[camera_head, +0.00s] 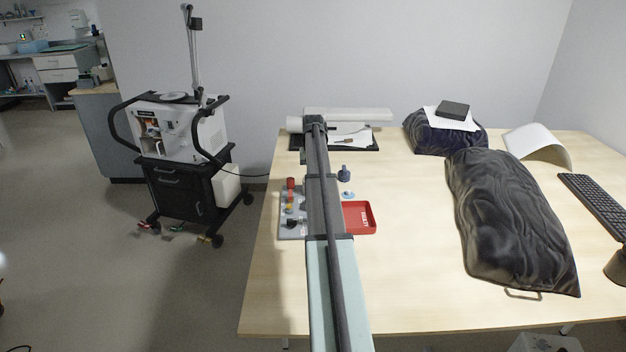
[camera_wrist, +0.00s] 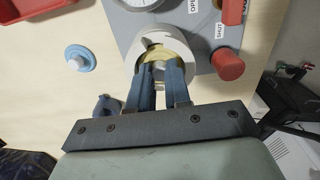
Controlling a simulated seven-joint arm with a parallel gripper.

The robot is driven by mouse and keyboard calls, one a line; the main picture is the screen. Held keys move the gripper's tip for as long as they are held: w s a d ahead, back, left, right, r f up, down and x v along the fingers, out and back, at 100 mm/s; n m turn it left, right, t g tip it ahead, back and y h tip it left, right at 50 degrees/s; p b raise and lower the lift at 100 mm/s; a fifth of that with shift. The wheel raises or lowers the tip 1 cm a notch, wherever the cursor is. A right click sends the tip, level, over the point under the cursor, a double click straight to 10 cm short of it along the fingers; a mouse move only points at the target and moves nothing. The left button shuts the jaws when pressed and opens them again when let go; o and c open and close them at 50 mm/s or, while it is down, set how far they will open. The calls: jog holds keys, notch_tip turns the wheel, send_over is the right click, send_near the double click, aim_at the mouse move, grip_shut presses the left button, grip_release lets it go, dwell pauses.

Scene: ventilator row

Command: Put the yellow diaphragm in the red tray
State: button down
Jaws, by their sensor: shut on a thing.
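In the wrist view, the two blue fingers of my gripper (camera_wrist: 163,69) reach into a pale round housing on a grey panel and are closed on the yellow diaphragm (camera_wrist: 158,57). Only part of its yellow rim shows between and beyond the fingertips; the rest is hidden by the fingers. The diaphragm is still within the housing's ring. The red tray (camera_head: 372,218) lies on the table just right of my arm in the head view, and its corner shows at the top left of the wrist view (camera_wrist: 36,14). My gripper is hidden behind my arm in the head view.
The grey panel (camera_wrist: 124,24) carries a red knob (camera_wrist: 227,65), a red handle and "OPEN" and "SHUT" labels. A blue-and-white disc (camera_wrist: 80,58) and a dark blue part (camera_wrist: 105,104) stand on the table nearby. A dark bag (camera_head: 505,215) lies farther right; table between is clear.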

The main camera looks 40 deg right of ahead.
notch_tip(320, 180, up, 8)
jog(key=shift+r, duration=0.1)
send_over(353, 220)
notch_tip(353, 220, down, 2)
jog(key=shift+f, duration=4.55)
jog(key=shift+f, duration=0.6)
